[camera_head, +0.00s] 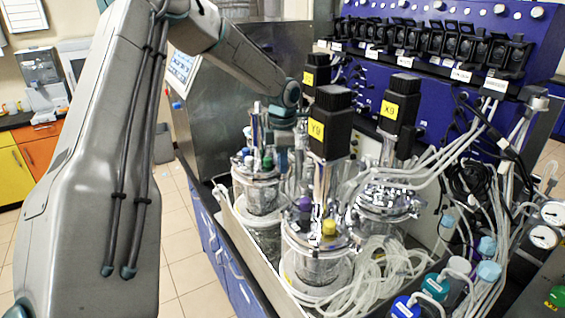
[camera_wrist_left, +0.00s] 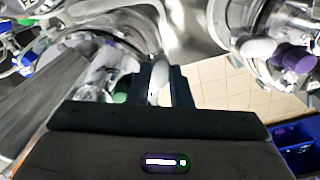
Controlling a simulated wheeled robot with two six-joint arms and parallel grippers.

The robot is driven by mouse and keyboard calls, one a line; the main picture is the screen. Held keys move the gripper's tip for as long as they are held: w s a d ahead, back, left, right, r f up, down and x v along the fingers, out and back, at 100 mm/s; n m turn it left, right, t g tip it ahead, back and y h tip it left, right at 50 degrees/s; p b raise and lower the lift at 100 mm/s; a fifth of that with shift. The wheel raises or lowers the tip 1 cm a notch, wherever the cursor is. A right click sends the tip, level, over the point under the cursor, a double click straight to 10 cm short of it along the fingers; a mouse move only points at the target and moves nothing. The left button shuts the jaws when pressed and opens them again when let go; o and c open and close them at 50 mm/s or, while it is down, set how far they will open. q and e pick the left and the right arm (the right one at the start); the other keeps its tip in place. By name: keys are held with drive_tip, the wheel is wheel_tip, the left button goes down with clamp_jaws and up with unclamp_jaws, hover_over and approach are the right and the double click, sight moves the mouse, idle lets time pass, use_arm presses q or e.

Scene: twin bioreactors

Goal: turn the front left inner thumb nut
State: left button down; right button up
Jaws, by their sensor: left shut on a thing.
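My left arm reaches across from the left in the head view, and its wrist is over the front left vessel (camera_head: 262,197). My left gripper (camera_head: 283,150) points down there, partly hidden among the metal fittings of the lid. In the left wrist view, the two dark fingers of the gripper (camera_wrist_left: 163,85) are close together around a small pale metal piece (camera_wrist_left: 157,88), which looks like the thumb nut. The gripper is shut on it. The nut itself cannot be made out in the head view. My right gripper is in neither view.
A motor with a yellow Y9 label (camera_head: 330,122) stands close to the right of the gripper, with an X9 motor (camera_head: 399,104) beyond it. A steel cabinet (camera_head: 215,100) stands behind. Coiled clear tubes (camera_head: 375,268) lie at the front right. Tiled floor is free at left.

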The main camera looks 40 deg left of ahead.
use_arm(q)
drive_tip(key=shift+f+m+b, duration=0.15)
drive_tip(key=shift+m+b, duration=0.55)
drive_tip(key=shift+m, duration=0.2)
drive_tip(key=m+b, duration=0.1)
drive_tip(key=m, duration=0.1)
drive_tip(key=shift+m, duration=0.4)
drive_tip(key=m, duration=0.3)
drive_tip(key=shift+b, duration=0.4)
drive_tip(key=shift+r+m, duration=0.2)
drive_tip(key=shift+m, duration=1.7)
drive_tip(key=c, duration=1.3)
unclamp_jaws()
